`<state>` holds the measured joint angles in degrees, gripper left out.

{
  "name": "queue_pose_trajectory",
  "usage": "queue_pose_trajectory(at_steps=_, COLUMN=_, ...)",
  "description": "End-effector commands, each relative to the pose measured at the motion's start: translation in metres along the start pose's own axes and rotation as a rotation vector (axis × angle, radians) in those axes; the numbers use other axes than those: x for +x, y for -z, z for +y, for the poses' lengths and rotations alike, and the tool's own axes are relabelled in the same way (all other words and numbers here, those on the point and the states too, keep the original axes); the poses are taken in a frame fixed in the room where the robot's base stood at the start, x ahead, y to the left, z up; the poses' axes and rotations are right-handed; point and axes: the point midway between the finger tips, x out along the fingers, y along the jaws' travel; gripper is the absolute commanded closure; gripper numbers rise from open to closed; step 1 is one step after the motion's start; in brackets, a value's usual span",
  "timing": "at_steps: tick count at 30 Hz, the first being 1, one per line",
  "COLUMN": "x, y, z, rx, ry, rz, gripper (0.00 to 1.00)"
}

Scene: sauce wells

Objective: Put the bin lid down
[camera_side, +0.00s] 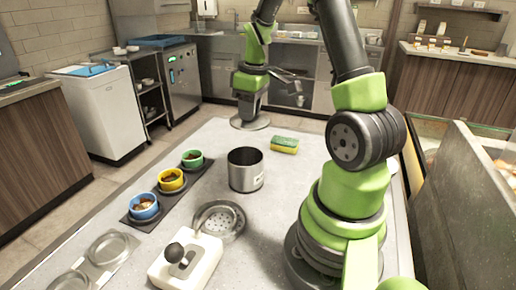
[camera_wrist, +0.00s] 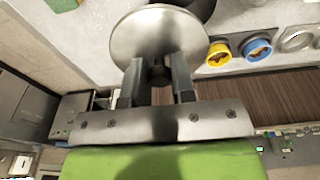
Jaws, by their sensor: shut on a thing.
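My gripper (camera_wrist: 158,75) is shut on the knob of the bin lid (camera_wrist: 140,36), a round, shiny steel disc. In the side view my gripper (camera_side: 250,110) points down at the far end of the table, with the lid (camera_side: 250,124) flat under it. I cannot tell whether the lid touches the tabletop or hangs just above it. The steel bin (camera_side: 245,174), an upright cylinder with a small label, stands open on the table, nearer the side camera than the lid. In the wrist view the lid hides part of what lies behind it.
A green and yellow sponge (camera_side: 285,145) lies right of the bin. Green (camera_side: 192,159), yellow (camera_side: 172,180) and blue (camera_side: 144,206) bowls sit in a dark tray. A perforated steel disc (camera_side: 219,221) and a white box with a black knob (camera_side: 203,262) are nearer. Bare table lies around the lid.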

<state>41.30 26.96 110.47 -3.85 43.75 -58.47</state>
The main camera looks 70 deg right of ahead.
Motion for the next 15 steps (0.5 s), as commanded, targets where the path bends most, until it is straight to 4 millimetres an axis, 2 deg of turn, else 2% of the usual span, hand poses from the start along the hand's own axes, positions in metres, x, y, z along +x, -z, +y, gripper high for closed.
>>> queue_pose_trajectory(at_steps=3, x=0.025, y=-0.01, z=0.033, rx=0.01, ry=0.004, rz=-0.005, gripper=0.99)
queue_pose_trajectory(at_steps=6, x=0.042, y=-0.018, z=0.053, rx=0.008, ry=0.003, rz=-0.003, gripper=0.99)
queue_pose_trajectory(at_steps=10, x=0.059, y=-0.027, z=0.068, rx=0.005, ry=0.002, rz=-0.002, gripper=0.99)
queue_pose_trajectory(at_steps=15, x=0.091, y=-0.033, z=0.071, rx=0.001, ry=0.003, rz=-0.003, gripper=0.99)
